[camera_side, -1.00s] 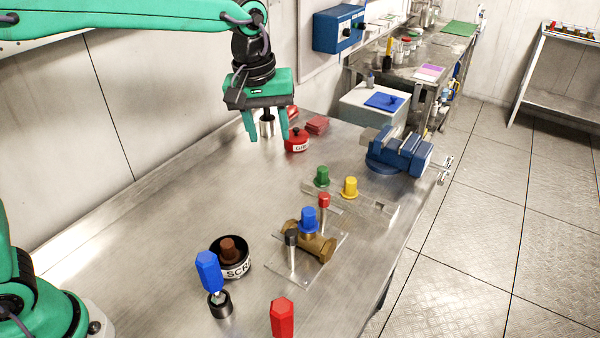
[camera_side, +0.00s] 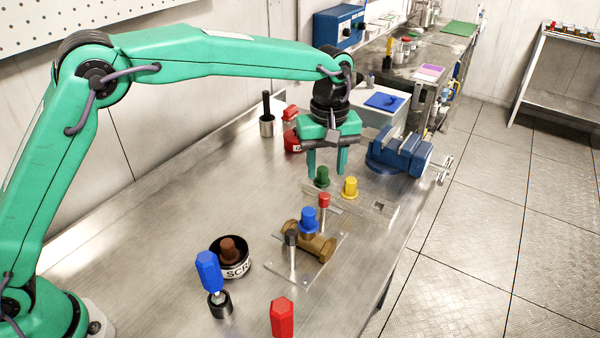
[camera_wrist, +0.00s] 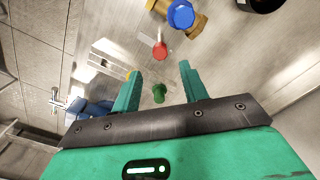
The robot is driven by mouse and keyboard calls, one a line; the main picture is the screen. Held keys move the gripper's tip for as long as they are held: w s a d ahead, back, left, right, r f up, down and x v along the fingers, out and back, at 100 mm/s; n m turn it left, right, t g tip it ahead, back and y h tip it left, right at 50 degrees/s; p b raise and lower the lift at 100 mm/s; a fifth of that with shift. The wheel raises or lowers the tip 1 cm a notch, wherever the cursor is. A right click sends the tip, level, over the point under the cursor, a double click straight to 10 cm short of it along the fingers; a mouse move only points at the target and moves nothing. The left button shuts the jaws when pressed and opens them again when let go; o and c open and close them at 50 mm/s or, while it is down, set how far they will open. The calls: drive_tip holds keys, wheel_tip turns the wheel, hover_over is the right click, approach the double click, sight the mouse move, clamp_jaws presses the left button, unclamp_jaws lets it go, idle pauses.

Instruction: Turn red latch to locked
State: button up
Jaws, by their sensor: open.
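A red-topped latch handle (camera_side: 324,201) stands upright beside the brass valve (camera_side: 318,246) with a blue cap (camera_side: 309,218); a black-topped handle (camera_side: 291,240) stands on the valve's other side. The red top also shows in the wrist view (camera_wrist: 160,51), near the upper middle, with the blue cap (camera_wrist: 181,14) beyond it. My gripper (camera_side: 326,173) is open and empty, pointing down above the green knob (camera_side: 322,178), behind the red handle in the side view. In the wrist view the green knob (camera_wrist: 159,93) shows between the fingers (camera_wrist: 160,70). I cannot read the latch's position.
A yellow knob (camera_side: 350,188) stands right of the green one. A blue vise (camera_side: 400,153) sits at the table's right edge. In front are a blue-handled tool (camera_side: 209,272), a red hexagonal handle (camera_side: 282,317) and a black scrap bowl (camera_side: 236,270). The left of the table is clear.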

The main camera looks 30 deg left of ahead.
sight(324, 194)
drive_tip(key=shift+f, duration=3.85)
drive_tip(key=shift+c, duration=0.4)
clamp_jaws()
